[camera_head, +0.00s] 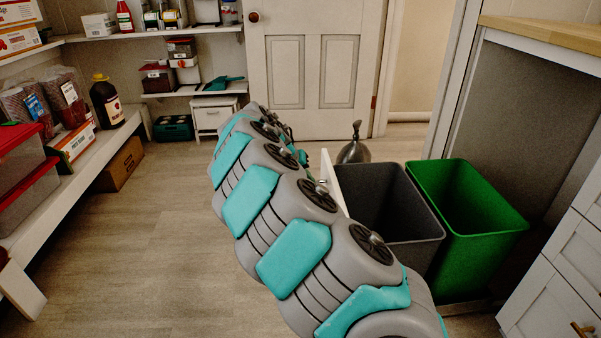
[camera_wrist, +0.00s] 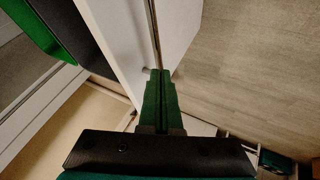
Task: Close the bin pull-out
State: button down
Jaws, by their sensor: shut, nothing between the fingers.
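The bin pull-out stands open, drawn out to the left from the cabinet at the right of the head view. It holds a dark grey bin (camera_head: 385,200) and a green bin (camera_head: 468,215). Its white front panel (camera_head: 335,183) shows partly behind my arm, and it also fills the upper middle of the wrist view (camera_wrist: 118,30). My gripper (camera_wrist: 159,72) is shut and empty, its green fingertips close to the panel beside a thin dark bar or gap. I cannot tell if they touch. In the head view my arm hides the fingertips.
White drawers (camera_head: 560,285) stand at the front right, under a wooden counter (camera_head: 550,30). A grey metal vessel (camera_head: 355,148) stands on the floor behind the bins. Stocked shelves (camera_head: 85,160) line the left, and a white door (camera_head: 315,65) is at the back. The floor at left is clear.

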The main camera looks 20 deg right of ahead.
aim_at(329, 184)
jog(key=shift+s+d, duration=0.25)
jog(key=shift+d, duration=0.75)
jog(key=shift+s+d, duration=0.25)
jog(key=shift+d, duration=0.7)
jog(key=shift+d, duration=0.2)
jog(key=s+d+p, duration=0.3)
jog(key=s+d, duration=0.1)
jog(key=d, duration=1.2)
jog(key=s+d+p, duration=0.3)
jog(key=s+d, duration=0.2)
jog(key=d, duration=1.1)
jog(key=s+d+p, duration=0.4)
jog(key=s+d, duration=0.1)
jog(key=d, duration=1.1)
jog(key=shift+d, duration=0.35)
jog(key=shift+s+d, duration=0.1)
